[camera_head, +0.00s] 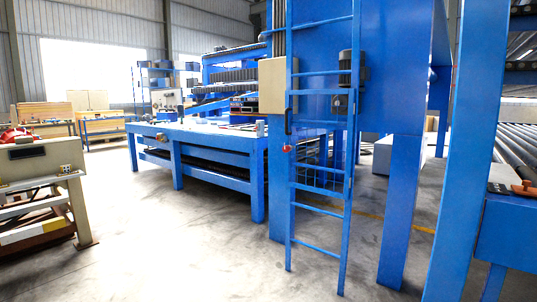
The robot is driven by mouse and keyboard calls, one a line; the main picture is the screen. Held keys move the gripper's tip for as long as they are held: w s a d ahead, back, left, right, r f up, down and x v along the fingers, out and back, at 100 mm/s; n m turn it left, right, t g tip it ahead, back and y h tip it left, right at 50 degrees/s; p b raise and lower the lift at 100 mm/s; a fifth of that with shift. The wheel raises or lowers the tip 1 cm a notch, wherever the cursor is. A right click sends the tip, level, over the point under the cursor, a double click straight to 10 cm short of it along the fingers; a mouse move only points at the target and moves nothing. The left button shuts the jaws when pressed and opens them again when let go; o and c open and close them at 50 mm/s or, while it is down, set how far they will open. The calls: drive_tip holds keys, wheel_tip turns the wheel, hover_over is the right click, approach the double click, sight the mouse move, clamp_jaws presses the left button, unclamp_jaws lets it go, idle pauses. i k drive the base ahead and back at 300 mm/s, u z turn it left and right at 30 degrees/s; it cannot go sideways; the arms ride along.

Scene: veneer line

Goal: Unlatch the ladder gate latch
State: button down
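A blue ladder (320,215) stands in front of a tall blue machine frame, right of the middle of the view. A small gate-like panel with thin bars (318,178) sits at its lower middle. A small red knob (287,149) is at the ladder's left rail, with a dark vertical bar (288,122) just above it. This may be the latch, but it is too small to tell its state. My gripper is not in view.
A long blue table (210,142) stands left of the ladder. A beige box (278,85) hangs beside the ladder's upper part. A beige control stand (45,165) is at the far left. A blue post (462,180) rises at the right. The concrete floor (170,250) in front is clear.

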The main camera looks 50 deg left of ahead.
sight(288, 149)
drive_tip(key=u, duration=1.95)
drive_tip(key=i, duration=0.25)
drive_tip(key=u, duration=0.75)
drive_tip(key=i, duration=1.9)
drive_tip(key=z, duration=0.05)
